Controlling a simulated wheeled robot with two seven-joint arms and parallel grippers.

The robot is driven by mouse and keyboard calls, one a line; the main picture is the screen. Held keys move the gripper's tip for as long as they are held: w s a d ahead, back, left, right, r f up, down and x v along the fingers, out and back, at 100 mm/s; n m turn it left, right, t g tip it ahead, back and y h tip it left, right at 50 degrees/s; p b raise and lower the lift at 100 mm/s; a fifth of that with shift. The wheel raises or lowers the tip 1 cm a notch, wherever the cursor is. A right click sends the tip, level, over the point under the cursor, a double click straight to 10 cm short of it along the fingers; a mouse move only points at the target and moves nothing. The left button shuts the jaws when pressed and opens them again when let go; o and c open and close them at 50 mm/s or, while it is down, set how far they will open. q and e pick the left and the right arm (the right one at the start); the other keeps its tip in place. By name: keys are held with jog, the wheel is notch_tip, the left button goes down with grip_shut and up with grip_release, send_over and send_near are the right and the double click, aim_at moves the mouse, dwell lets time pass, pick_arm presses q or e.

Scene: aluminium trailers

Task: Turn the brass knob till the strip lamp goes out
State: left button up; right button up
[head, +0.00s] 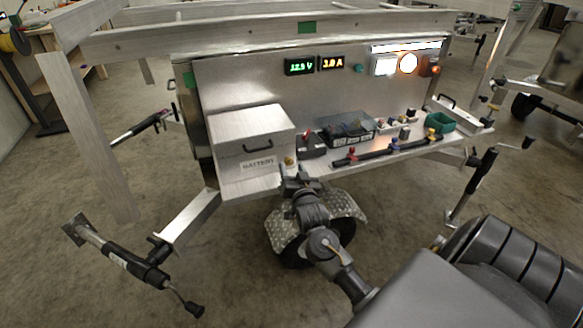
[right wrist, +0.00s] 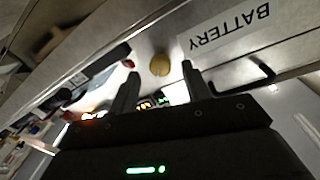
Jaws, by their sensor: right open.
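The brass knob (head: 289,161) is small and round, at the right end of the battery box. In the right wrist view the knob (right wrist: 160,63) shows between and just beyond the fingertips. My right gripper (head: 291,174) is just in front of it, open and empty; its two black fingers (right wrist: 160,72) point at the knob, one to either side. Whether a finger touches it I cannot tell. The strip lamp (head: 407,47) at the panel's top right glows white. My left gripper is not in view.
The battery box (head: 250,134) with a black handle stands left of the knob. A black fuse block (head: 347,133), clamps and a green tray (head: 440,122) lie along the shelf to the right. Lit meters (head: 315,65) are on the panel. A trailer wheel (head: 290,250) is below.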

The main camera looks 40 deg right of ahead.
jog(key=shift+x, duration=0.75)
jog(key=shift+w, duration=0.15)
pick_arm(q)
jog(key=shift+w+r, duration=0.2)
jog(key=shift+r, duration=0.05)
pick_arm(e)
jog(key=c, duration=1)
jog(key=m+p, duration=0.4)
jog(key=shift+r+m, duration=0.15)
jog(key=shift+m, duration=0.15)
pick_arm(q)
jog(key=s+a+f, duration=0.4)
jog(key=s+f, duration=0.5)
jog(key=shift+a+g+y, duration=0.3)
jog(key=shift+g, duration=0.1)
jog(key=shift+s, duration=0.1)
